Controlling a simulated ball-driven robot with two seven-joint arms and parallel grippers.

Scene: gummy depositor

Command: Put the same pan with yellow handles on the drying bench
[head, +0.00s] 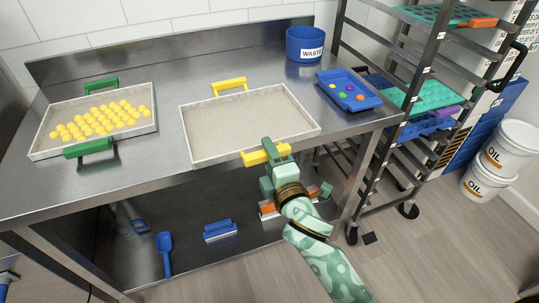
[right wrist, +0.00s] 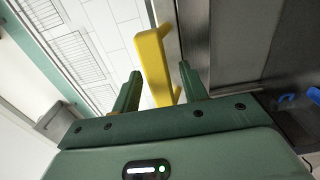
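The pan with yellow handles (head: 250,124) is a shallow white-rimmed tray with a flat, pale grey-beige surface inside and no pieces on it. It rests on the steel bench (head: 190,84). One yellow handle (head: 229,86) is on its far side. My right gripper (head: 266,150) is at the near yellow handle, which also shows in the right wrist view (right wrist: 153,62). There, the fingers of the gripper (right wrist: 160,88) stand apart with the handle's end between them, and a gap shows beside the left finger. My left gripper is not in view.
A pan with green handles (head: 35,152) holding many yellow pieces stands left on the bench. A blue waste bin (head: 303,45) and a blue tray (head: 338,78) with small coloured pieces are at right. A wheeled rack (head: 421,70) stands beyond. Blue tools lie on the lower shelf.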

